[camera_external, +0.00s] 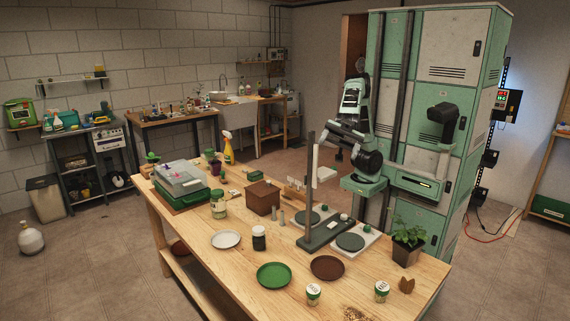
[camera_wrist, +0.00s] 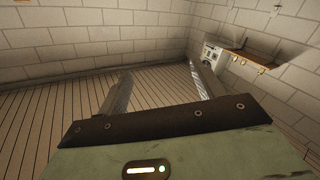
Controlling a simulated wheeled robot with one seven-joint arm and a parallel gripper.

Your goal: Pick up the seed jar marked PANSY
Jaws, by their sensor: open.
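My gripper (camera_wrist: 160,70) shows in the wrist view with its two fingers spread apart and nothing between them. In the external view my arm is folded beside the far side of the table, and the gripper's fingers are hard to make out. Two small jars with pale, green-edged labels stand at the table's near edge, a left one (camera_external: 313,295) and a right one (camera_external: 381,292). A larger labelled jar (camera_external: 218,204) and a dark jar with a pale lid (camera_external: 259,239) stand further left. I cannot read PANSY on any label. No jar shows in the wrist view.
The wooden table (camera_external: 210,267) also holds a green plate (camera_external: 273,276), a brown plate (camera_external: 327,268), a white plate (camera_external: 226,239), a brown box (camera_external: 262,197), a potted plant (camera_external: 407,245) and a dark upright stand (camera_external: 309,190). Loose seeds lie near the front edge.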

